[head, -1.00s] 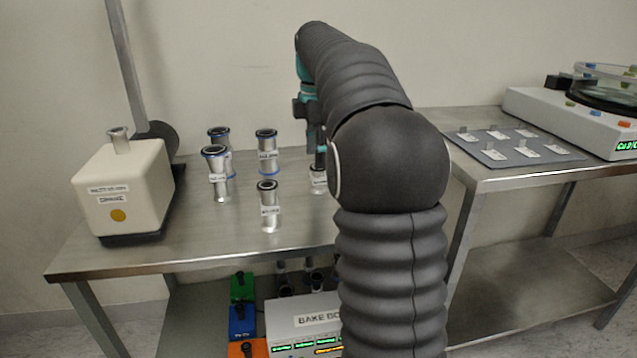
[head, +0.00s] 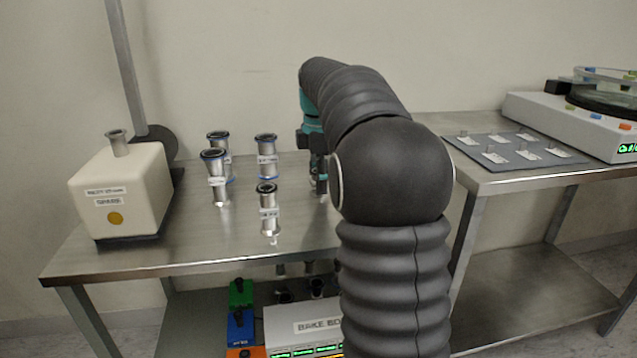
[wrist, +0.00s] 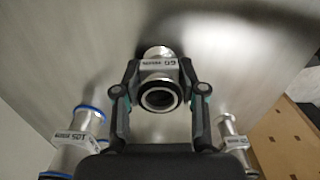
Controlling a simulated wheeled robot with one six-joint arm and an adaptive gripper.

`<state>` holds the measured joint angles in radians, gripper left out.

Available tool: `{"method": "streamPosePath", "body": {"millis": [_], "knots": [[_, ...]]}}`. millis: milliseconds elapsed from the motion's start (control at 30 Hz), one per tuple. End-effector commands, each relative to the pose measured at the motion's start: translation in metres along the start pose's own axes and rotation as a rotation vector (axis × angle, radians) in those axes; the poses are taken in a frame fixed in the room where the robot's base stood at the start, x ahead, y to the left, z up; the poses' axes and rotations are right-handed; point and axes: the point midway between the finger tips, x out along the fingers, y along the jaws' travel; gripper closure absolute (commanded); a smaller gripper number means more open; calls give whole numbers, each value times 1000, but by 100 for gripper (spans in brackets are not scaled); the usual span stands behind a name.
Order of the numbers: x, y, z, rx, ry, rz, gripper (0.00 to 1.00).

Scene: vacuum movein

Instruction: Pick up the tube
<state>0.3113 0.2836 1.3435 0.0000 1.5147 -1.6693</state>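A short shiny metal tube (wrist: 160,94) with flanged ends and a white label, partly readable as 60, stands between my fingers in the wrist view. My gripper (wrist: 160,66) has one finger on each side of it, with the fingertips against its labelled middle. No clear gap shows between the tips and the tube. In the head view my gripper (head: 319,180) is low over the table behind my arm, and the tube there is mostly hidden.
Several other labelled tubes stand to the left, the nearest (head: 268,210) close by. A cream box (head: 122,195) is at the table's (head: 200,250) left end. A grey mat (head: 510,150) with small parts lies on the right table. The table's front is clear.

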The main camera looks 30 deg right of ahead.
Motion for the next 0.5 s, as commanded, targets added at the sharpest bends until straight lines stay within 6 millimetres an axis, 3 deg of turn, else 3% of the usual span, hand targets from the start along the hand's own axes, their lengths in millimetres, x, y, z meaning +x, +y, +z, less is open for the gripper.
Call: {"method": "streamPosePath", "body": {"millis": [33, 100, 133, 500], "knots": [[0, 0, 0, 0, 0, 0, 79], [0, 0, 0, 0, 0, 0, 97], [0, 0, 0, 0, 0, 0, 100], [-5, 0, 0, 0, 0, 1, 100]]}}
